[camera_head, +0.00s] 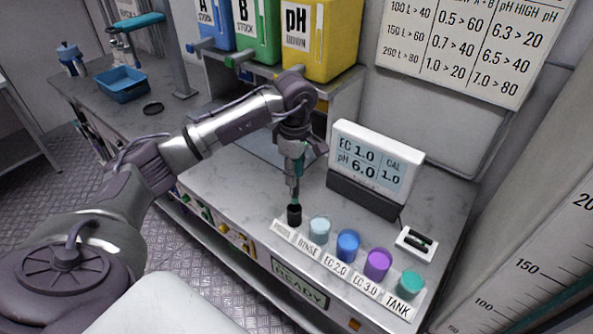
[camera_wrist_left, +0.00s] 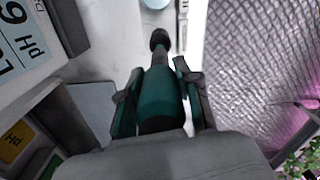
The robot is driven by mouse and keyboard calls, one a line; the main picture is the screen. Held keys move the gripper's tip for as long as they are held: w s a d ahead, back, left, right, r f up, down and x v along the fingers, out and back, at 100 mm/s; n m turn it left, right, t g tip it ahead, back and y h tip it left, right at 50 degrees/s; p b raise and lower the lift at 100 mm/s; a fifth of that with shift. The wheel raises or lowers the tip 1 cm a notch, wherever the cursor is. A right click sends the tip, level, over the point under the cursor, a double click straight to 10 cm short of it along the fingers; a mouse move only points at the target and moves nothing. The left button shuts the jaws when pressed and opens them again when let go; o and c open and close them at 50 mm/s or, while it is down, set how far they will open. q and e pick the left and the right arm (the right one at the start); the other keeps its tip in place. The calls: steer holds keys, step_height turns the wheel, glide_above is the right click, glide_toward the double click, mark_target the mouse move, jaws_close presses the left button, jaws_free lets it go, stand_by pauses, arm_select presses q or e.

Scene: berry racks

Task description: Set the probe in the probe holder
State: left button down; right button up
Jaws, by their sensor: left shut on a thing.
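My left gripper (camera_head: 293,181) points down over the front of the bench, shut on the teal probe (camera_wrist_left: 160,98). In the left wrist view the probe lies between the two fingers, with its narrow grey stem leading to a round black part. The black probe holder (camera_head: 294,215) stands at the left end of the row of cups, behind a label that seems to read PROBE. The probe's lower end is right at the holder's top; I cannot tell whether its tip is inside. My right gripper is not in view.
Beside the holder stand a pale rinse cup (camera_head: 320,229), a blue cup (camera_head: 348,245), a purple cup (camera_head: 377,264) and a teal tank cup (camera_head: 411,284). A meter display (camera_head: 375,160) stands behind them. A small white tray (camera_head: 416,252) is at right.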

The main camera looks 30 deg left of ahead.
mark_target(295, 194)
arm_select(q)
steer(key=shift+a+f, duration=0.1)
steer(key=shift+f, duration=0.3)
steer(key=shift+f+b, duration=0.45)
steer(key=shift+f, duration=0.2)
step_height(295, 194, down, 2)
steer(key=shift+f+b, duration=0.2)
steer(key=shift+b, duration=0.7)
steer(key=shift+f+b, duration=0.6)
steer(key=shift+f, duration=0.15)
steer(key=shift+f+b, duration=0.6)
steer(key=shift+f, duration=0.15)
steer(key=shift+f+b, duration=0.25)
steer(key=shift+b, duration=0.05)
